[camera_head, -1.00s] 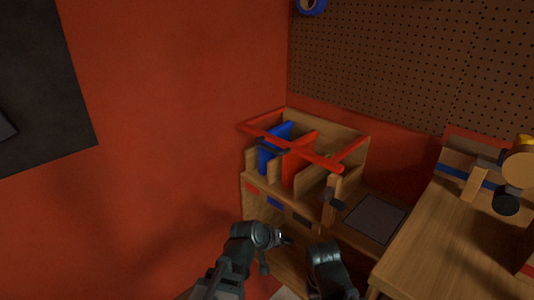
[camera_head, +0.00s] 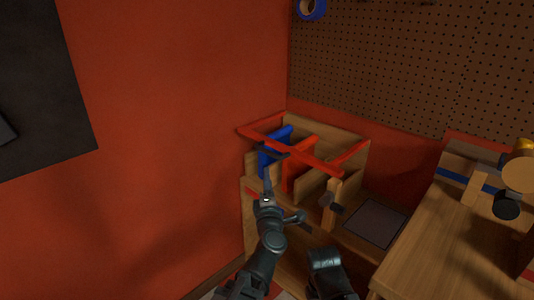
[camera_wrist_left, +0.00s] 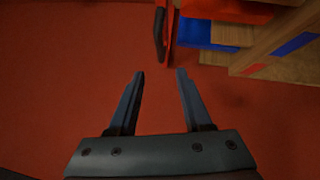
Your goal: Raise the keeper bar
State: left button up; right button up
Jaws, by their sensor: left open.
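The red keeper bar (camera_head: 307,155) lies across the front top of a wooden rack (camera_head: 345,140), joined to red side arms. A dark handle (camera_head: 272,151) sits on it toward the left. In the left wrist view the dark handle (camera_wrist_left: 159,34) and the red bar (camera_wrist_left: 169,22) show at the top, beyond the fingertips. My left gripper (camera_head: 267,172) is just in front of and below the handle in the head view. Its jaws (camera_wrist_left: 160,72) are open and empty, apart from the handle.
A blue panel (camera_head: 267,158) and a red panel (camera_head: 299,173) stand in the rack's slots. A grey pad (camera_head: 374,222) lies on the wooden surface to the right. A wooden bench (camera_head: 440,230) stands at right. The red wall (camera_head: 180,120) closes off the left.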

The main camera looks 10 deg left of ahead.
aim_at(267, 153)
pick_arm(q)
jog(key=p+x, duration=0.1)
jog(key=x, duration=1.2)
jog(key=shift+w+a+p, duration=0.1)
jog(key=shift+w+p, duration=0.3)
jog(key=shift+r, duration=0.1)
grip_shut()
dwell(0.7)
